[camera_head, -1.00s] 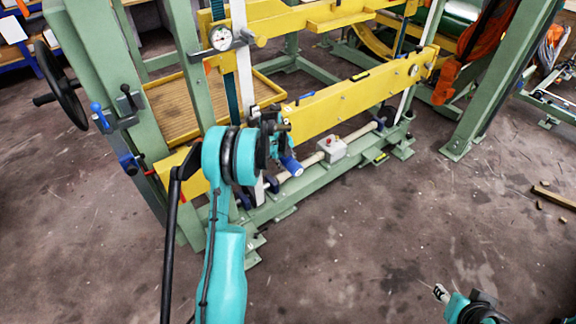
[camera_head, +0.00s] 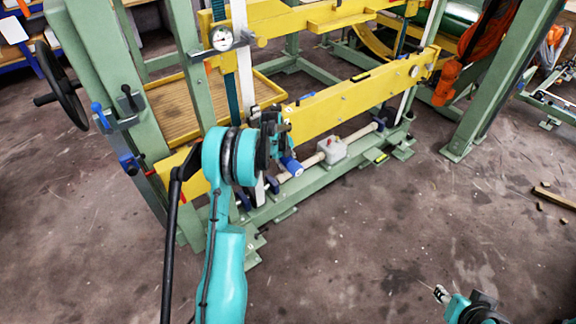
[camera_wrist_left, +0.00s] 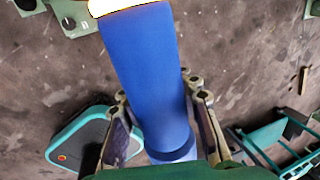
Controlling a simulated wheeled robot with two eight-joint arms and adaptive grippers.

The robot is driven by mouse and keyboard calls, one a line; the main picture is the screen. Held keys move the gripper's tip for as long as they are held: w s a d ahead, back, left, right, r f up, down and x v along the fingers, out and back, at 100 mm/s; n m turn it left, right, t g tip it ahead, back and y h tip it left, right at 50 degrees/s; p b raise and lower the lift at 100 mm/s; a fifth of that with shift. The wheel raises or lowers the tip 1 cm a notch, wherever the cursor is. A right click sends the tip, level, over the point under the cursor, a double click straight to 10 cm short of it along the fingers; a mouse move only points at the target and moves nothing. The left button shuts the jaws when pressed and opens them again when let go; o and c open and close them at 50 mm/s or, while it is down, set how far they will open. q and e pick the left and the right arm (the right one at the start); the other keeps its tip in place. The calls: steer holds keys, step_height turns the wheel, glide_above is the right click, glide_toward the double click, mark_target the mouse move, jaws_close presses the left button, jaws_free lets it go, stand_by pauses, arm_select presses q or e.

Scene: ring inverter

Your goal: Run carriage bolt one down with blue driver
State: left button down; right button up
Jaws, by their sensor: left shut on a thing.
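The blue driver (camera_wrist_left: 145,70) fills the middle of the left wrist view, with a bright pale band at its upper end. My left gripper (camera_wrist_left: 158,95) has a finger on each side of it and is shut on it. In the head view the blue driver (camera_head: 291,166) shows as a short blue piece below my left gripper (camera_head: 280,145), in front of the yellow beam (camera_head: 350,102). Carriage bolt one cannot be made out, and the driver's working end is not clear. My right gripper (camera_head: 443,294) is partly in view at the bottom right; its finger opening is unclear.
Green frame posts (camera_head: 485,90) and a green lower rail (camera_head: 335,170) surround the beam. A black handwheel (camera_head: 62,85) is at the left. Wood pieces (camera_head: 555,196) lie at the right. The front floor is clear.

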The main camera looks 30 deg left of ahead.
stand_by(0.5)
arm_select(q)
steer(key=shift+s+d, duration=0.35)
steer(key=shift+d, duration=0.4)
steer(key=shift+s+d, duration=0.3)
steer(key=shift+d, duration=0.5)
steer(key=shift+s+d, duration=0.35)
steer(key=shift+d, duration=0.4)
